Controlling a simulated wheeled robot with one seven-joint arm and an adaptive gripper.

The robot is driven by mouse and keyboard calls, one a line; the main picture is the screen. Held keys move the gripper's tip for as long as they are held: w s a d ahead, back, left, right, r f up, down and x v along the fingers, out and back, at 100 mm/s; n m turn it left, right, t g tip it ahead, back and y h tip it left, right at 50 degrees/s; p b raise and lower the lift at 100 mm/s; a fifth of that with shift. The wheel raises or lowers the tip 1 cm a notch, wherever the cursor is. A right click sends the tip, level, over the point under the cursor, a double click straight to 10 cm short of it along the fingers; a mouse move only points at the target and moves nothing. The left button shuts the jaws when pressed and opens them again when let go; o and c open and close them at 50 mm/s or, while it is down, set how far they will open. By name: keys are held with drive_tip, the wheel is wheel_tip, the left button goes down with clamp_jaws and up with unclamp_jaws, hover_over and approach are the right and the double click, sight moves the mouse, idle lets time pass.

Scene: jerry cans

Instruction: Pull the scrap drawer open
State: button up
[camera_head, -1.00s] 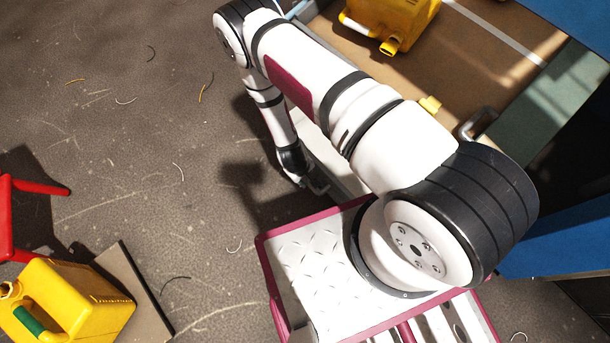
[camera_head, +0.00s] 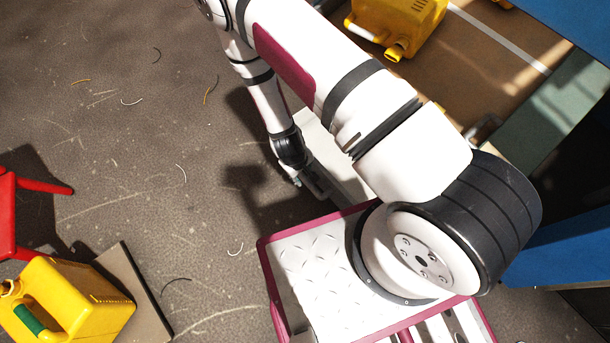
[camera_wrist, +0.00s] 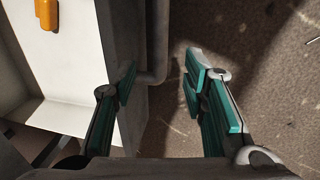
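The scrap drawer appears in the wrist view as a grey front panel (camera_wrist: 122,35) with a pale space behind it. Its grey bar handle (camera_wrist: 160,45) stands off the panel. My gripper (camera_wrist: 160,88) is open, its teal-padded fingers apart. The handle lies in the gap between them as seen from the wrist; contact is not visible. The left finger overlaps the panel, and the right finger is over the floor.
An orange piece (camera_wrist: 46,14) lies in the pale space. A brown bench top (camera_head: 480,75) holds a yellow jerry can (camera_head: 398,22). Another yellow can (camera_head: 75,300) stands lower left, near a red object (camera_head: 25,205). The floor left of my arm is mostly clear.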

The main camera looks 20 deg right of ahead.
drive_tip(key=shift+s+a+r, duration=0.1)
drive_tip(key=shift+a+r, duration=0.1)
drive_tip(key=shift+r, duration=0.8)
